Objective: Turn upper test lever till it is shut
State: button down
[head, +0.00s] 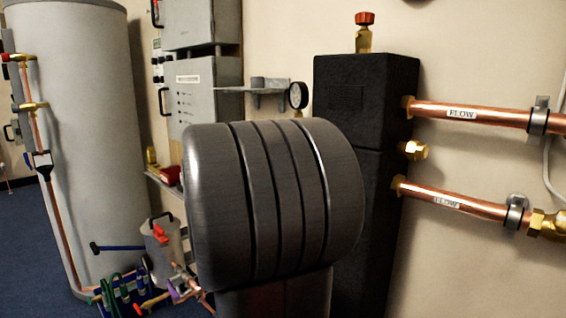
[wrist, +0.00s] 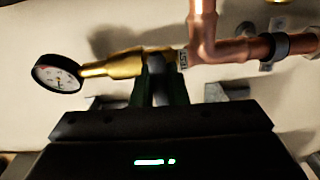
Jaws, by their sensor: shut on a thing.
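In the wrist view a brass valve (wrist: 125,65) lies across the upper middle, beside a white label reading TEST (wrist: 183,59). A narrow grey lever (wrist: 157,82) comes down from the valve toward me, at a right angle to the pipe line in the picture. My gripper (wrist: 159,92) is shut on this lever, with a dark green finger on each side of it. The lever's far end is hidden between the fingers and by the gripper body. In the head view my own arm hides the gripper, the lever and the valve.
A round gauge (wrist: 57,75) sits left of the valve; a gauge also shows in the head view (head: 298,95). Copper pipe (wrist: 240,48) with a clamp runs right of the label. A tall black casing (head: 365,110) stands by the wall, with FLOW pipes (head: 480,115) to its right.

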jog(key=c, duration=1.5)
grip_release()
jog(key=shift+o, duration=0.2)
jog(key=shift+a, duration=0.1)
jog(key=p+v, duration=0.2)
jog(key=v, duration=1.1)
jog(key=shift+s+a, duration=0.2)
jog(key=shift+s, duration=0.1)
jog(key=shift+d, duration=0.1)
jog(key=b+x, duration=0.2)
jog(key=x, duration=1.1)
jog(key=shift+w+d, duration=0.2)
jog(key=shift+w, duration=0.1)
